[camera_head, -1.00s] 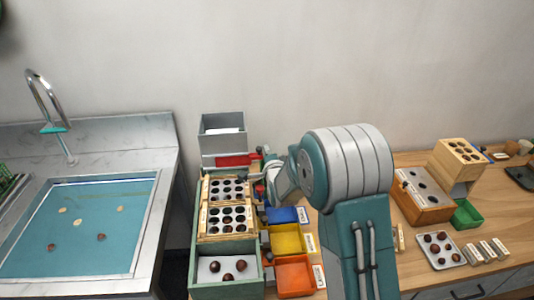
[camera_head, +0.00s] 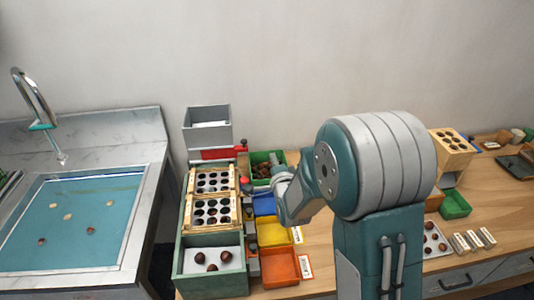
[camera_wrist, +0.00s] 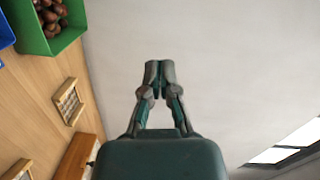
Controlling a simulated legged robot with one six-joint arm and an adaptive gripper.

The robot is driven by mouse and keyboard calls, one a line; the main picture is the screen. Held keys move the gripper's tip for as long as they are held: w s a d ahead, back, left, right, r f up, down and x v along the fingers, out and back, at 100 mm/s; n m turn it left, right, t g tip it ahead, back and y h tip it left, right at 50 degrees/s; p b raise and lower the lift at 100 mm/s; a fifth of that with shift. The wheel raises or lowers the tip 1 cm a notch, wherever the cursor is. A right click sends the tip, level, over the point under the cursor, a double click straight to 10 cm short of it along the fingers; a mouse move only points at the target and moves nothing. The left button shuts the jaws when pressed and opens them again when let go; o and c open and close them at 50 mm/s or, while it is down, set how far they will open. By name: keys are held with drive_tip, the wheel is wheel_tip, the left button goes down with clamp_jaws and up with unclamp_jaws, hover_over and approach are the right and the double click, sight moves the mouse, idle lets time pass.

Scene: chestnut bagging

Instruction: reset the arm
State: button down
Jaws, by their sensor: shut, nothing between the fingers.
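My gripper (camera_wrist: 160,72) shows in the wrist view with its two fingertips together and nothing between them. Pale wall lies behind it. In the head view my arm is folded at the middle right, and its wrist end is left of the big grey and teal joint. The fingertips are not clear in the head view. A green bin of chestnuts (camera_head: 281,156) stands just behind the wrist end. It also shows at the top left of the wrist view (camera_wrist: 33,32), apart from my gripper.
A green box with wooden hole trays (camera_head: 186,258) stands left of my arm. Blue, yellow (camera_head: 274,232) and orange (camera_head: 281,267) bins line its right side. A sink (camera_head: 75,220) with chestnuts is at the left. A chestnut tray (camera_head: 434,240) and a small green bin (camera_head: 455,204) are at the right.

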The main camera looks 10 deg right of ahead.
drive_tip(key=s+d+r+n+g+h, duration=0.1)
drive_tip(key=s+d+r+n+g, duration=0.2)
drive_tip(key=s+r+n+g, duration=0.65)
drive_tip(key=s+d+n+g, duration=0.1)
drive_tip(key=s+n, duration=0.4)
drive_tip(key=s, duration=1.8)
drive_tip(key=shift+s+g+h, duration=0.3)
drive_tip(key=shift+s+g, duration=0.05)
drive_tip(key=shift+g, duration=0.3)
drive_tip(key=shift+r, duration=0.1)
